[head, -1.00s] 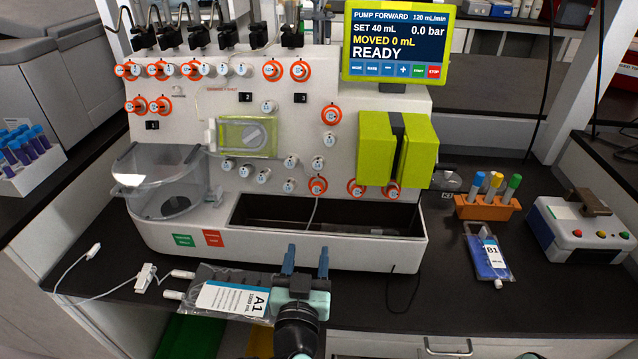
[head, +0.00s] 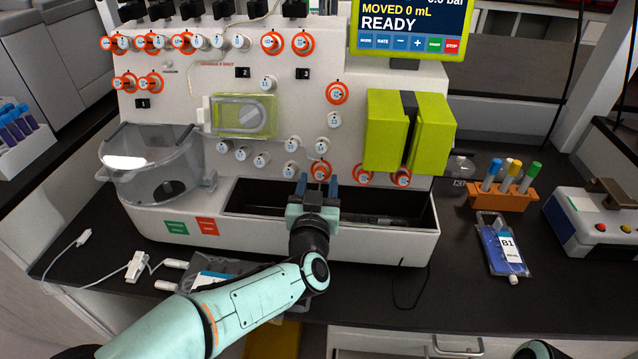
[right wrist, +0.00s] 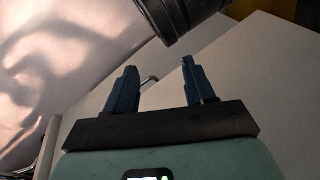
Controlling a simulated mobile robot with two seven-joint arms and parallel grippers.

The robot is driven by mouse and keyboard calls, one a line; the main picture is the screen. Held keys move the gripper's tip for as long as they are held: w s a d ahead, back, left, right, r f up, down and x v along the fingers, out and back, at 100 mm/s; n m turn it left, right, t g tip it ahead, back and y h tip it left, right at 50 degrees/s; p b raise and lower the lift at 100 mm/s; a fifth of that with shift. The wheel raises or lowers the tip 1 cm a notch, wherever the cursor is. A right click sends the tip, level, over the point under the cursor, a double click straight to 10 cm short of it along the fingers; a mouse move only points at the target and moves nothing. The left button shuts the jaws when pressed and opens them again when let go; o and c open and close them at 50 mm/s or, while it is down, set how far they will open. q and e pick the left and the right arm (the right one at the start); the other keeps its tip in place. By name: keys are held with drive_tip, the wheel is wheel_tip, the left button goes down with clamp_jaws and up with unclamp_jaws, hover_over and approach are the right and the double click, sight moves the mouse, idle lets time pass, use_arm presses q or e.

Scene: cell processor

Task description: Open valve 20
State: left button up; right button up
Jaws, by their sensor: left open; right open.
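The cell processor (head: 330,215) stands on the bench with several round valve knobs on its white front. My left gripper (head: 317,185) is open, fingers pointing up, just in front of an orange-ringed knob (head: 321,171) in the lower row. A plain white knob (head: 291,170) is just left of it. I cannot tell whether the fingers touch a knob. My right gripper (right wrist: 159,68) is open and empty in the right wrist view.
A yellow-green block (head: 388,135) juts out right of the left gripper. A clear bowl (head: 150,180) is on the left, and an open trough (head: 260,200) lies below the knobs. A bag labelled B1 (head: 498,248) and a tube rack (head: 490,198) stand right.

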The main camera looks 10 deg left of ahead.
use_arm(q)
drive_tip(key=shift+w, duration=0.75)
use_arm(e)
drive_tip(key=shift+w+d+f, duration=0.15)
drive_tip(key=shift+w, duration=0.15)
use_arm(q)
clamp_jaws()
drive_tip(key=shift+n+y+p, duration=0.5)
drive_tip(key=shift+n+p, duration=0.05)
drive_tip(key=shift+n, duration=0.35)
use_arm(e)
drive_tip(key=shift+s+a+r, duration=0.4)
drive_tip(key=shift+s+r, duration=0.15)
drive_tip(key=shift+s, duration=0.25)
use_arm(q)
unclamp_jaws()
drive_tip(key=s+p, duration=0.2)
drive_tip(key=s, duration=1.1)
drive_tip(key=shift+s+d, duration=0.25)
drive_tip(key=shift+d, duration=0.15)
use_arm(e)
drive_tip(key=shift+g+y, duration=0.5)
drive_tip(key=shift+g, duration=0.3)
drive_tip(key=s+r, duration=0.1)
drive_tip(key=s+a, duration=0.1)
drive_tip(key=s+a+r, duration=0.1)
drive_tip(key=s, duration=0.1)
drive_tip(key=shift+r, duration=0.35)
